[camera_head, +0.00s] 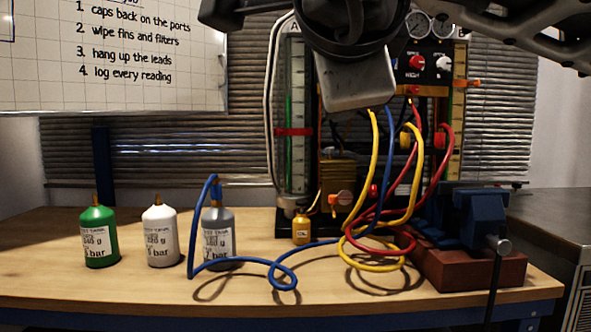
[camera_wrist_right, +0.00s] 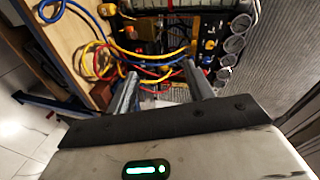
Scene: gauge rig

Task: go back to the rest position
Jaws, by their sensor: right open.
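My right arm comes in from the upper right of the head view, and its dark wrist and grey gripper body (camera_head: 355,80) hang in front of the gauge rig (camera_head: 330,160). The fingertips cannot be made out there. In the right wrist view my right gripper (camera_wrist_right: 162,68) has its two fingers well apart with nothing held between them. The rig with its gauges and coloured hoses (camera_wrist_right: 125,50) lies beyond the fingers. My left gripper is in neither view.
On the wooden bench (camera_head: 120,285) stand a green tank (camera_head: 100,240), a white tank (camera_head: 160,238) and a grey tank (camera_head: 218,238) with a blue hose (camera_head: 250,262). Yellow and red hoses loop before the rig. A blue vise (camera_head: 475,218) stands at right.

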